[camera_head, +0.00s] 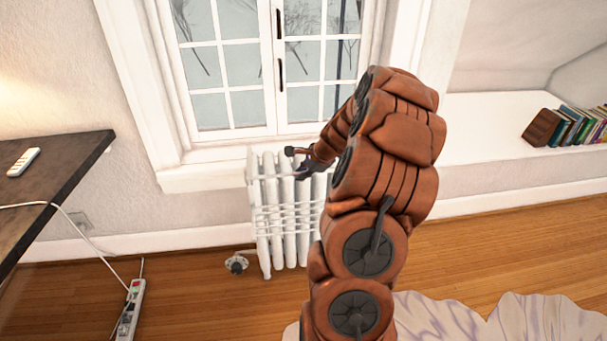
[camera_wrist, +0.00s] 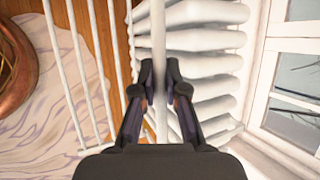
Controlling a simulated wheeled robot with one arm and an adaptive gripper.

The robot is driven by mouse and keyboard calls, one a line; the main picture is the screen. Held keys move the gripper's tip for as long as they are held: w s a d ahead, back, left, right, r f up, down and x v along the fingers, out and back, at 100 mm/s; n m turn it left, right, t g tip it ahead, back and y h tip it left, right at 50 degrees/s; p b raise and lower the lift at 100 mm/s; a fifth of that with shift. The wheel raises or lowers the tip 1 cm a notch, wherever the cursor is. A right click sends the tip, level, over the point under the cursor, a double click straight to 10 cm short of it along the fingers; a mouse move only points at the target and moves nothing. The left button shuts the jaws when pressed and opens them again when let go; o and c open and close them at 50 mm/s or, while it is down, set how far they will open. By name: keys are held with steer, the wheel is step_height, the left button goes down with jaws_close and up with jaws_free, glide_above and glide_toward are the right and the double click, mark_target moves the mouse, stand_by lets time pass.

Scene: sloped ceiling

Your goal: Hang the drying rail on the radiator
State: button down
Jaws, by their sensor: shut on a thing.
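The white radiator (camera_head: 277,250) stands under the window in the head view. Its rounded columns (camera_wrist: 205,40) fill the right middle of the wrist view. The white drying rail (camera_head: 283,207) shows as thin horizontal bars across the radiator's front. In the wrist view its thin bars (camera_wrist: 66,70) run along the left side. My gripper (camera_head: 303,163) is at the radiator's top, partly hidden by my arm. In the wrist view my gripper (camera_wrist: 160,78) is shut on a white bar of the rail. I cannot tell whether the rail's hooks rest on the radiator.
The window (camera_head: 270,60) and its sill (camera_head: 205,176) are right behind and above the radiator. A dark table (camera_head: 60,170) is at the left, with a power strip (camera_head: 130,308) on the floor. A pale crumpled cloth (camera_head: 450,318) lies at the lower right.

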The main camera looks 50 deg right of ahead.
steer(key=shift+w+d+p, duration=1.75)
steer(key=shift+w+d, duration=1.2)
steer(key=shift+w, duration=0.85)
step_height(320, 180, down, 6)
steer(key=b, duration=0.2)
steer(key=shift+f, duration=0.2)
steer(key=c, duration=1.1)
jaws_free()
steer(key=shift+c, duration=0.2)
steer(key=shift+s, duration=0.1)
